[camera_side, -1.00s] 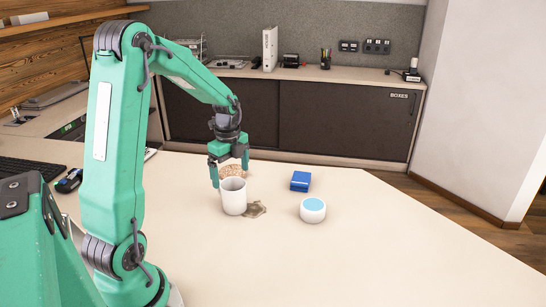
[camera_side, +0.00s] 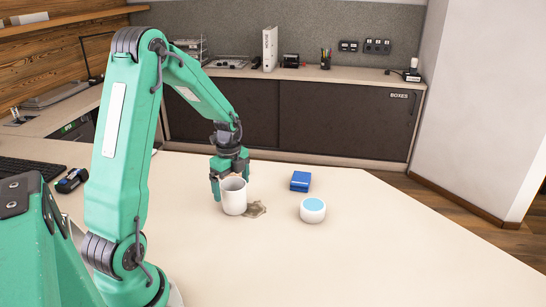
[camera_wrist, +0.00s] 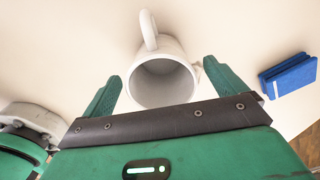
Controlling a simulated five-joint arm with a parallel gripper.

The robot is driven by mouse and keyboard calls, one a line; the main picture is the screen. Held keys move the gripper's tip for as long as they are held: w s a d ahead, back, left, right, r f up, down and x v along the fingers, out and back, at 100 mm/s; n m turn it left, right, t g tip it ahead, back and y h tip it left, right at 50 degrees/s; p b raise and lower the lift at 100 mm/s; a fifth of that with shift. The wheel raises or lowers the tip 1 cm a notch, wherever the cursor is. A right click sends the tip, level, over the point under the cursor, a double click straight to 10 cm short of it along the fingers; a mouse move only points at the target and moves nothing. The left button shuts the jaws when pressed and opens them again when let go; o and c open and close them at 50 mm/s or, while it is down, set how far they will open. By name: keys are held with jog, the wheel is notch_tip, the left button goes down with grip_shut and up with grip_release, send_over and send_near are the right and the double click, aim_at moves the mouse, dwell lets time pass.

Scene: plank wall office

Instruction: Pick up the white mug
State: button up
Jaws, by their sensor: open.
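The white mug (camera_side: 234,200) stands upright on the pale table, its open rim facing up. In the wrist view the mug (camera_wrist: 172,48) shows between my finger tips, with its handle pointing to the top of the picture. My gripper (camera_side: 229,186) points down at the mug, its fingers spread to either side near the rim. In the wrist view my gripper (camera_wrist: 160,70) is open, with the left finger close to the mug's left side and the right finger near its right side. I cannot tell whether either finger touches it.
A small grey-brown flat piece (camera_side: 255,209) lies right beside the mug. The table's front right is clear.

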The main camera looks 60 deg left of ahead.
jog(key=shift+f, duration=1.4)
jog(key=shift+c, duration=0.3)
jog(key=c, duration=1.2)
jog(key=shift+r, duration=0.1)
jog(key=shift+r, duration=0.65)
jog(key=r, duration=0.3)
jog(key=shift+d+r, duration=0.1)
jog(key=shift+d, duration=0.25)
jog(key=d+r, duration=0.6)
jog(key=d, duration=0.5)
jog(key=shift+w+r, duration=0.2)
jog(key=shift+w, duration=0.05)
